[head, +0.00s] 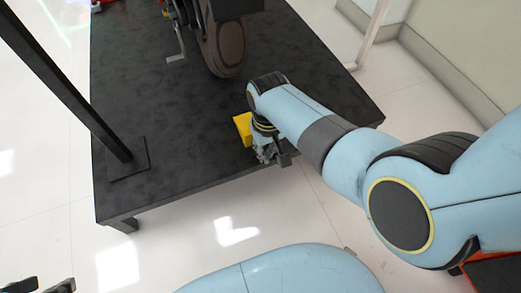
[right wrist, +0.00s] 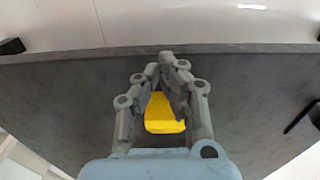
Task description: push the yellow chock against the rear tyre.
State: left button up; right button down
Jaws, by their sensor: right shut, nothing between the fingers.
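The rear tyre (head: 222,45) is a dark wheel standing on a dark platform (head: 180,140), near the top middle of the head view. The yellow chock (head: 242,126) sits on the platform near its front edge, with a clear gap between it and the tyre. My right gripper (head: 265,156) is just beside the chock, on its front side, and partly hides it. In the right wrist view its fingertips (right wrist: 167,60) are together and empty, and the chock (right wrist: 165,114) shows between the finger links. Whether they touch is unclear. Only dark parts of my left gripper (head: 42,286) show at the bottom left corner.
A dark post (head: 75,90) rises from a base plate on the platform's left side. A pedal or stand (head: 177,45) hangs left of the tyre. The platform between chock and tyre is bare. A pale wall and a post (head: 372,35) stand at the right.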

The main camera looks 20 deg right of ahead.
aim_at(248, 124)
jog(key=f+b, duration=0.1)
jog(key=w+f+b, duration=0.1)
jog(key=b, duration=0.1)
jog(key=w+f+b, duration=0.1)
jog(key=f+b, duration=0.1)
jog(key=shift+w, duration=0.25)
jog(key=shift+w+r+b, duration=0.15)
jog(key=shift+w+b, duration=0.25)
jog(key=shift+w, duration=0.3)
pick_arm(q)
notch_tip(248, 124, down, 7)
jog(key=t, duration=0.7)
jog(key=shift+d+r+t+h, duration=0.15)
jog(key=shift+d+t+h, duration=0.15)
jog(key=shift+d+t, duration=0.1)
jog(key=shift+w+a, duration=0.1)
jog(key=shift+w, duration=0.1)
pick_arm(e)
jog(key=shift+w+r, duration=0.1)
